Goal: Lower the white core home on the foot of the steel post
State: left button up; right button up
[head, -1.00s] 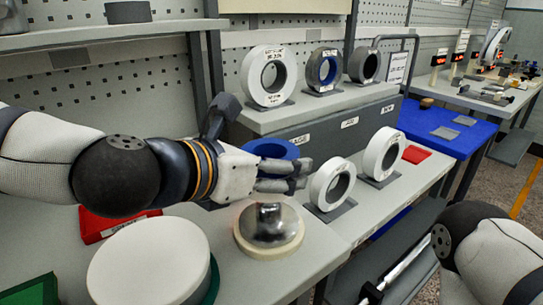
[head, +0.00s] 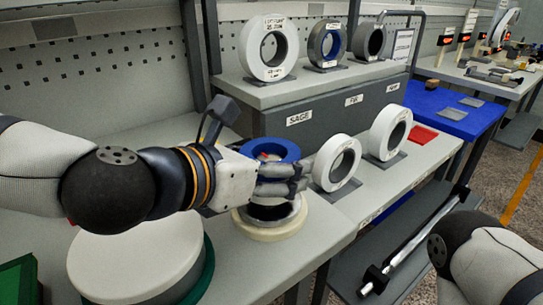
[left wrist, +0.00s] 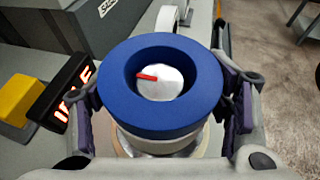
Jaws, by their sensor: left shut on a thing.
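My left gripper (head: 295,180) is shut on a blue ring (head: 268,148), with one finger on each side of it in the left wrist view (left wrist: 160,118). The held ring looks blue, not white. It is above the steel foot (head: 270,213), which stands on a cream round base (head: 268,231). In the left wrist view a bright round post top (left wrist: 165,85) with a red mark shows inside the ring's hole. A pale band shows below the ring; I cannot tell whether it belongs to it. The gap to the foot is hidden by my fingers. My right gripper is out of view.
White rings stand on the counter at right, the nearer one (head: 336,162) close beyond my left fingertips. A large white disc (head: 135,255) lies front left. A lit red sign (left wrist: 72,98) and a yellow block (left wrist: 20,100) are left in the wrist view.

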pick_arm(q)
jog(key=shift+f+b, duration=0.35)
jog(key=shift+f, duration=0.55)
jog(key=o, duration=1.2)
jog(key=shift+o, duration=0.2)
notch_tip(320, 180, up, 10)
jog(key=shift+f, duration=0.1)
